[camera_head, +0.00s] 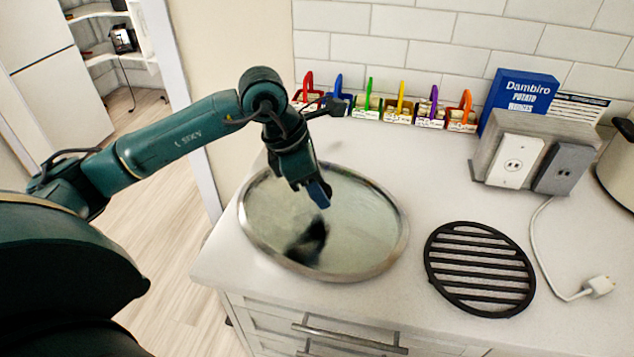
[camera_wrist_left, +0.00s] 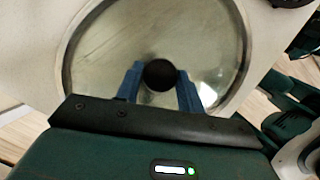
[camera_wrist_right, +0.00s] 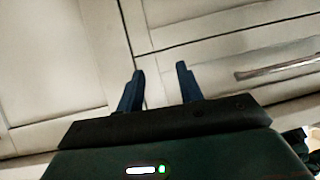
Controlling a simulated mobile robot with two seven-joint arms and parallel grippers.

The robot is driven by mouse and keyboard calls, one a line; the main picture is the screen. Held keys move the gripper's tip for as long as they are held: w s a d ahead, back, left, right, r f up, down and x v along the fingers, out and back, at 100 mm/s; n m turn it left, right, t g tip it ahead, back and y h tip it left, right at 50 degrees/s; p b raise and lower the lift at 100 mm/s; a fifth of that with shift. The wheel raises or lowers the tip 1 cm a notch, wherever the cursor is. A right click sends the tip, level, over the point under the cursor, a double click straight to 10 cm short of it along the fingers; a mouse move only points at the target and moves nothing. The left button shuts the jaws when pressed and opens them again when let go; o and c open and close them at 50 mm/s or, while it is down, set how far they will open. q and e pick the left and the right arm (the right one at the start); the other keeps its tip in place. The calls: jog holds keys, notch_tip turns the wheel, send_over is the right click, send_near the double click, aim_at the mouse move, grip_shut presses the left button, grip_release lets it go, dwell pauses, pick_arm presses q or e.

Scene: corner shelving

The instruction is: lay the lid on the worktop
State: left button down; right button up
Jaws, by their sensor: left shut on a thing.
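The lid (camera_head: 365,235) is a large round glass disc with a metal rim, over the left part of the worktop (camera_head: 430,185). It lies about level; I cannot tell whether its rim touches the surface. My left gripper (camera_head: 320,196) is above the lid's middle, pointing down. In the left wrist view its blue fingers (camera_wrist_left: 160,88) are shut on the lid's round black knob (camera_wrist_left: 160,75). A dark patch shows in the glass below the gripper. My right gripper (camera_wrist_right: 160,78) is open and empty in the right wrist view, facing pale cabinet fronts.
A black slatted round trivet (camera_head: 480,268) lies right of the lid. A socket block (camera_head: 515,150) with a white cable and plug (camera_head: 598,286) is at the right. Several coloured small baskets (camera_head: 400,108) and a blue box (camera_head: 520,92) line the wall. A pot (camera_head: 618,165) stands far right.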

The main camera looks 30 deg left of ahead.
pick_arm(q)
jog(key=c, duration=0.9)
grip_release()
jog(key=v, duration=1.2)
jog(key=shift+b, duration=0.4)
